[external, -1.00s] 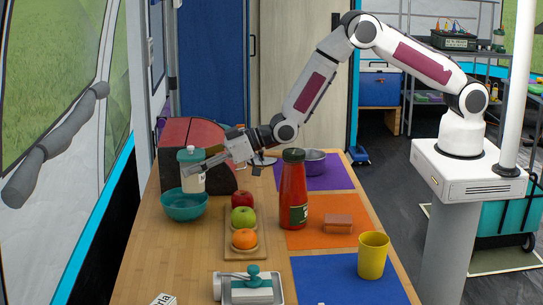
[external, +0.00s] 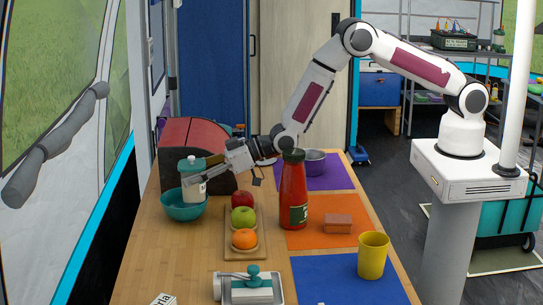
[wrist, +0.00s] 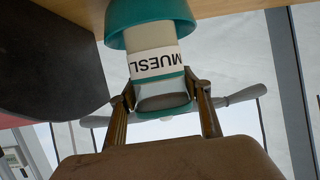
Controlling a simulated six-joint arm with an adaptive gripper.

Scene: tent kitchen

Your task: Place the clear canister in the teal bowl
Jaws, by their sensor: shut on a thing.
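The clear canister (external: 194,182) has a teal lid and a white label reading "MUESL" in the wrist view (wrist: 155,64). My gripper (external: 207,172) is shut on it near the lid end, with one finger on each side in the wrist view (wrist: 161,92). The canister is roughly upright. The teal bowl (external: 183,212) stands on the table at its left side, and also shows at the top of the wrist view (wrist: 150,10). The canister's lower end is at the bowl's rim; I cannot tell whether it touches the bowl's floor.
A red and black box (external: 205,132) stands behind the bowl. A wooden tray (external: 262,232) with a red apple, green apple and orange lies to the right. A tall red bottle (external: 293,195) stands beside it. The table in front of the bowl (external: 165,255) is clear.

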